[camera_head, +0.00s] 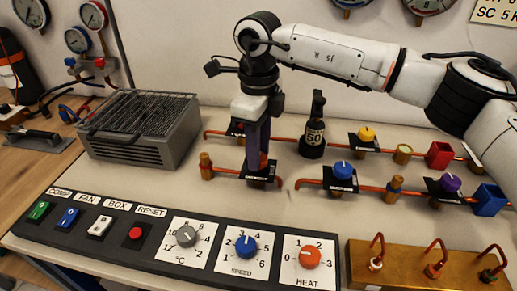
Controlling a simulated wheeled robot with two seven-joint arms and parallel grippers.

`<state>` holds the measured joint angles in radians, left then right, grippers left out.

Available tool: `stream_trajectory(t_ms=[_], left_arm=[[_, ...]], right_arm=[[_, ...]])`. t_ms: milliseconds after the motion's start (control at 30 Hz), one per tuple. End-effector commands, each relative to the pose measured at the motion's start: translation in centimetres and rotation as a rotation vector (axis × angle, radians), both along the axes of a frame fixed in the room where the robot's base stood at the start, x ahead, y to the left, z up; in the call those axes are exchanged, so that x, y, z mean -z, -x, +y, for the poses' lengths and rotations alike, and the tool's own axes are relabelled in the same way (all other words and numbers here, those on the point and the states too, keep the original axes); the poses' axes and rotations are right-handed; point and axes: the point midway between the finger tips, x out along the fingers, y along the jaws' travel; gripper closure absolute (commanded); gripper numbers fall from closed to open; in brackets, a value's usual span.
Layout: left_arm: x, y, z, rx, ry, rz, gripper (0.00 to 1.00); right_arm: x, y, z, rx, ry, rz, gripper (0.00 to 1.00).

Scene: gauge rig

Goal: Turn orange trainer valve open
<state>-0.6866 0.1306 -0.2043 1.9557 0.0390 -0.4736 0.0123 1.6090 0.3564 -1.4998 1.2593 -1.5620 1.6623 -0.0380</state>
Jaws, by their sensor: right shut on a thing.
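My right gripper (257,150) points straight down over the trainer pipework at the middle of the bench. It is shut on the orange valve knob (263,160), which shows only as a small orange patch beside the fingers. The knob sits over a black label plate (261,180) on the front copper pipe. The fingers hide most of the knob, so I cannot tell how far it is turned. My left gripper is not in view.
A blue valve (343,170), a yellow valve (366,134) and a purple valve (450,183) stand to the right. A black 50 weight (314,132) stands close behind. A grill-topped box (140,128) is left; a control panel (180,243) runs along the front.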

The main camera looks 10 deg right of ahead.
Motion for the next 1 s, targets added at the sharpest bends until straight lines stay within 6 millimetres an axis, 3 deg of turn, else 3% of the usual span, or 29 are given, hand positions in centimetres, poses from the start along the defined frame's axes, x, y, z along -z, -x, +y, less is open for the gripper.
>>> stream_trajectory(t_ms=[733,767,800,867,1000], left_arm=[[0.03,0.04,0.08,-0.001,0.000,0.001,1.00],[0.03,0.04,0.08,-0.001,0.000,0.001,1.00],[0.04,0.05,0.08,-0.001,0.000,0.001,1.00],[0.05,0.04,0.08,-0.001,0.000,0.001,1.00],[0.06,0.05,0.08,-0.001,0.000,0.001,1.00]], right_arm=[[-0.10,-0.06,-0.02,-0.092,0.000,-0.002,0.92],[-0.10,-0.06,-0.02,-0.092,0.000,-0.002,0.68],[-0.10,-0.06,-0.02,-0.092,0.000,-0.002,0.61],[-0.09,-0.05,-0.01,-0.091,0.000,-0.002,0.51],[-0.06,-0.03,-0.01,-0.090,0.000,-0.001,0.50]])
